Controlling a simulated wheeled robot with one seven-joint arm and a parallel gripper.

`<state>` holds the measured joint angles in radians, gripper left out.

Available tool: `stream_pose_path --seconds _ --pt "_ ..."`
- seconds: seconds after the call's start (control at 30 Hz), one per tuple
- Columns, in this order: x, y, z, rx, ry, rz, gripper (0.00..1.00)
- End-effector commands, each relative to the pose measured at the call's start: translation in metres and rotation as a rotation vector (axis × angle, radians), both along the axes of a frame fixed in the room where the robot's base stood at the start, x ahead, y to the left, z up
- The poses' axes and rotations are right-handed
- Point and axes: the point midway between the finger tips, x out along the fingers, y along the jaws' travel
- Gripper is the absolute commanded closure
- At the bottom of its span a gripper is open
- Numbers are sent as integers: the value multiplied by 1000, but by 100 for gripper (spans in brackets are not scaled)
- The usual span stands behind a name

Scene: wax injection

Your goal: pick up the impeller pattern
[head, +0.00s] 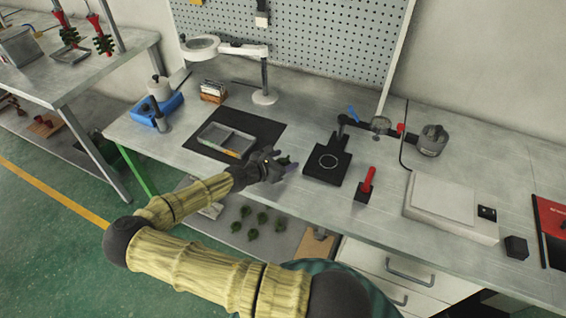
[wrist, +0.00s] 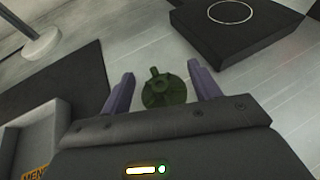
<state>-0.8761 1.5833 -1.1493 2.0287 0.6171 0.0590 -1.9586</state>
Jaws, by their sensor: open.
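The impeller pattern (wrist: 165,90) is a small dark green round piece with a short stub, lying on the light workbench top in the wrist view. In the head view it is mostly hidden behind my gripper, with a bit of green (head: 284,160) showing. My gripper (head: 287,164) is open over the bench, between the grey tray and the black square stand. In the wrist view its two purple fingers (wrist: 158,88) stand on either side of the pattern, with a gap visible on both sides. I cannot tell the height of the fingertips above the bench.
A grey tray (head: 204,131) on a black mat (head: 262,131) lies to the left. A black square stand (head: 326,174) with a ring mark is at the right. A red-handled tool (head: 367,180) stands farther right. Several green pieces (head: 251,233) lie on the lower shelf.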

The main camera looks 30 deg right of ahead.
Motion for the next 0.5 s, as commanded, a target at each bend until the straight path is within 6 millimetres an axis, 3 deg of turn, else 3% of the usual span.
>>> stream_pose_path --seconds 0.27,0.5 --pt "0 0 0 0 0 0 38" --pt "0 0 0 1 0 0 81"
